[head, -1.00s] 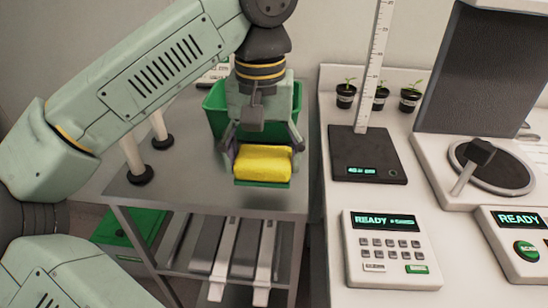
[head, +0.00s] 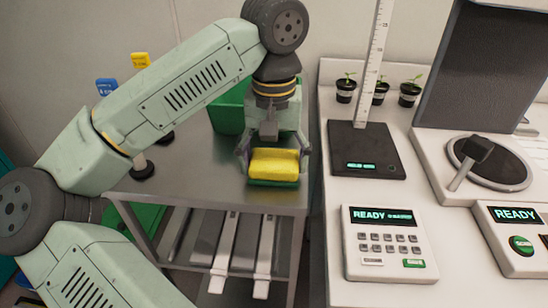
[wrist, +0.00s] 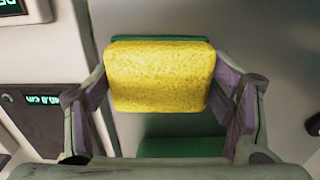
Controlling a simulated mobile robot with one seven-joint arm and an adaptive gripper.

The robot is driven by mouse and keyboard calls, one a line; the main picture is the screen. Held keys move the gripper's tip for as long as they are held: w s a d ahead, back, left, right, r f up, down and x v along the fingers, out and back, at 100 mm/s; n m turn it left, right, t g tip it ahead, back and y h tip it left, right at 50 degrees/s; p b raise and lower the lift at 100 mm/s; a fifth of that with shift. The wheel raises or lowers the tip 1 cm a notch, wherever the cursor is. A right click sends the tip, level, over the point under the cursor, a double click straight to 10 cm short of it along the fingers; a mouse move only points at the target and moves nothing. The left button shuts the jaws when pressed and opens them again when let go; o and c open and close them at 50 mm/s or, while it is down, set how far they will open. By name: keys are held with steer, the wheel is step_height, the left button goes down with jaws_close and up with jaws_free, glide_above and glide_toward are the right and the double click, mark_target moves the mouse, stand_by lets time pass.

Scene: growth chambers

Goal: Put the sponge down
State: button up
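The sponge (head: 273,163) is a yellow block with a green layer underneath. It is between the two fingers of my gripper (head: 273,160), over the front right part of the metal table (head: 200,180). In the wrist view the sponge (wrist: 160,78) fills the gap, and the fingers of my gripper (wrist: 160,85) meet its two ends. The green layer shows along its far edge. I cannot tell whether its underside touches the tabletop.
A green bin (head: 228,112) stands behind my gripper, partly hidden. To the right, across a narrow gap, a white bench holds a black scale (head: 365,150), a keypad device (head: 388,245) and small potted plants (head: 409,94).

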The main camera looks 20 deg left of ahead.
mark_target(274, 158)
steer(key=o, duration=0.4)
steer(key=shift+o, duration=0.2)
steer(key=shift+r, duration=0.15)
step_height(274, 158, up, 12)
steer(key=p, duration=0.9)
